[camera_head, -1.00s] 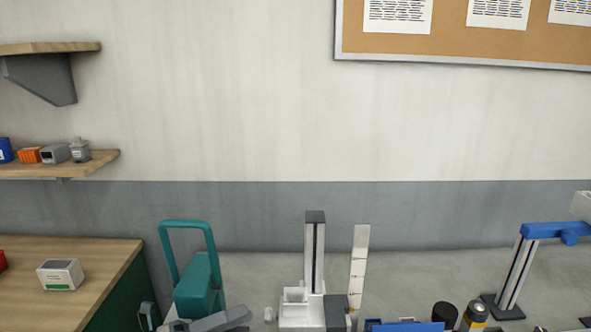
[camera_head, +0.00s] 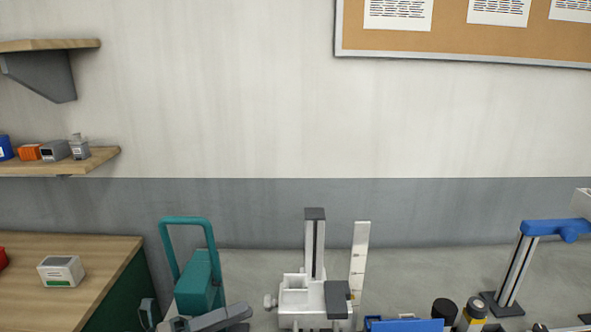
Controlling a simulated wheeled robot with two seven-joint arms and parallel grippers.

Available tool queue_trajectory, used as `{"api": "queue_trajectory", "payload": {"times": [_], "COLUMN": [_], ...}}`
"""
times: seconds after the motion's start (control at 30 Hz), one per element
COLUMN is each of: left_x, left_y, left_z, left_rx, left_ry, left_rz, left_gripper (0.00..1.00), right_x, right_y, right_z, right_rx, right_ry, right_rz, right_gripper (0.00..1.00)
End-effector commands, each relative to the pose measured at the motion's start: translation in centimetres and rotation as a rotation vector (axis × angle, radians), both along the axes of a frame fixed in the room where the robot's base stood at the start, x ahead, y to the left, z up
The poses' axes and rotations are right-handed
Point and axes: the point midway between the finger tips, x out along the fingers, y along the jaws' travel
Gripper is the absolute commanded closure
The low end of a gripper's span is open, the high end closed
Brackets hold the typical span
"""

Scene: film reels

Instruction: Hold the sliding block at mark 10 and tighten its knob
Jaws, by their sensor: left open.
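A pale post (camera_head: 315,245) with a dark slot and cap stands upright at the bottom middle. The white sliding block (camera_head: 295,300) sits low on it, with a dark grey piece (camera_head: 337,299) on its right side. Its small pale knob (camera_head: 269,301) sticks out on the left. A white scale (camera_head: 360,262) stands just right of the post; its marks are too small to read. My left gripper (camera_head: 236,317), grey, shows partly at the bottom edge, left of the knob and apart from it. It is open. My right gripper is not seen.
A teal device with a handle (camera_head: 197,280) stands left of the post. A blue-topped stand (camera_head: 545,229), black and yellow canisters (camera_head: 474,315) and a blue item (camera_head: 403,325) are on the right. A wooden cabinet (camera_head: 100,255) is at far left.

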Motion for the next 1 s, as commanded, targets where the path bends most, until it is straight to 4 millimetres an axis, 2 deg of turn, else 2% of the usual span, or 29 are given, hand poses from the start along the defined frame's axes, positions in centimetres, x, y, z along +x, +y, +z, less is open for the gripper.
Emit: {"api": "queue_trajectory", "payload": {"times": [0.27,0.47,1.0], "left_x": [0.0,0.0,0.9], "left_y": [0.0,-0.1,-2.7], "left_z": [0.0,0.0,1.1], "left_rx": [0.000,0.000,-0.006], "left_ry": [0.000,0.000,-0.008], "left_rz": [0.000,0.000,-0.003], "left_gripper": [0.54,0.54,0.54], "right_x": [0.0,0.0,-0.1], "right_y": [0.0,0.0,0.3], "right_z": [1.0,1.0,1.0], "right_rx": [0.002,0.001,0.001], "right_ry": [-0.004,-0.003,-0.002], "right_rz": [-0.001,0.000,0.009], "right_gripper": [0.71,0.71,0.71]}}
